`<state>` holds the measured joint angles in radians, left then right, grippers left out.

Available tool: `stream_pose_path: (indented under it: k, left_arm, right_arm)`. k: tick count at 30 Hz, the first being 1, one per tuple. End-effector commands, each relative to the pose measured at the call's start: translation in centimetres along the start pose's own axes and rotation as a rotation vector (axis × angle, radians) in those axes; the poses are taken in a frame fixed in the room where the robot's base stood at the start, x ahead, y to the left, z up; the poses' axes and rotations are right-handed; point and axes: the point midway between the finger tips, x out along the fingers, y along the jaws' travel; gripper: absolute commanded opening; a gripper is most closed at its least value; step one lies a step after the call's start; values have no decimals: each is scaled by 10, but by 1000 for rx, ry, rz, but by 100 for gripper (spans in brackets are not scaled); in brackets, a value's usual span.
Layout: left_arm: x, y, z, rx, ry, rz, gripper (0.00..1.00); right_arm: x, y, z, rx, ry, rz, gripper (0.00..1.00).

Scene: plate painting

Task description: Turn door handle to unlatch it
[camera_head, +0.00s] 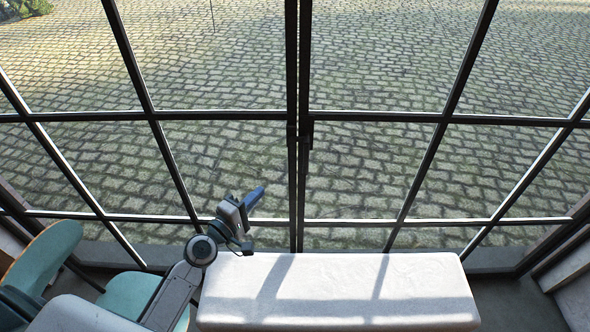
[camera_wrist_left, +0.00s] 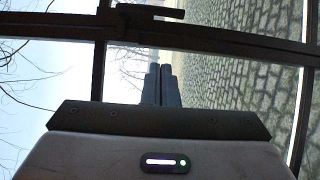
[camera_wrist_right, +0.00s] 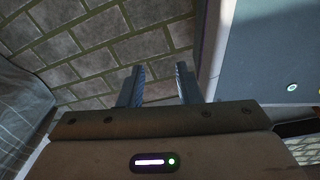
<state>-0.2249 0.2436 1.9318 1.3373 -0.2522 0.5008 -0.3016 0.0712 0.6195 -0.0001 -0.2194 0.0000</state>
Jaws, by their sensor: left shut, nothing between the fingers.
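The glass door has dark metal frames that meet at a central post (camera_head: 292,60). A small dark handle (camera_head: 307,132) shows on the post in the head view. In the left wrist view a dark lever handle (camera_wrist_left: 152,12) sticks out to the right from a frame bar near the top edge. My left gripper (camera_head: 256,196) is left of and below the handle, apart from it. Its fingers (camera_wrist_left: 160,84) are together and empty, pointing toward the frame. My right gripper (camera_wrist_right: 160,70) is open and empty, over a tiled surface; it is not in the head view.
A pale bench (camera_head: 340,290) stands below the door, right of my left arm. A teal chair (camera_head: 130,292) is at the lower left. Glass panes fill the space around the post, with paving outside. A grey panel (camera_wrist_right: 270,55) is beside my right gripper.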

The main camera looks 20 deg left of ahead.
Motion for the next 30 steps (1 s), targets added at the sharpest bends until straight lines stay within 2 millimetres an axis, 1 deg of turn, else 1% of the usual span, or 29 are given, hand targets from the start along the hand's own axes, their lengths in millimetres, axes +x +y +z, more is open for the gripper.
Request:
stream_pose_path:
  k: [5, 8, 11, 18, 22, 25, 30]
  left_arm:
    - [2, 0, 0, 1, 1, -1, 0]
    - [11, 2, 0, 0, 2, 1, 0]
    - [26, 3, 0, -1, 2, 2, 0]
    - [78, 3, 0, -1, 2, 1, 0]
    - [104, 3, 0, 0, 0, 0, 0]
    - [114, 2, 13, -3, 0, -1, 0]
    - [125, 0, 25, 1, 0, -2, 0]
  right_arm:
    - [-1, 0, 1, 0, -1, -1, 31]
    - [-4, 3, 0, -1, -1, 2, 31]
    - [-10, 6, 0, -2, -1, 6, 31]
    - [-24, 12, -2, -5, -1, 11, 31]
    - [-29, 13, -4, -5, 0, 11, 31]
    - [-36, 13, -5, -5, 1, 11, 31]
    - [-40, 14, -6, -4, 2, 11, 31]
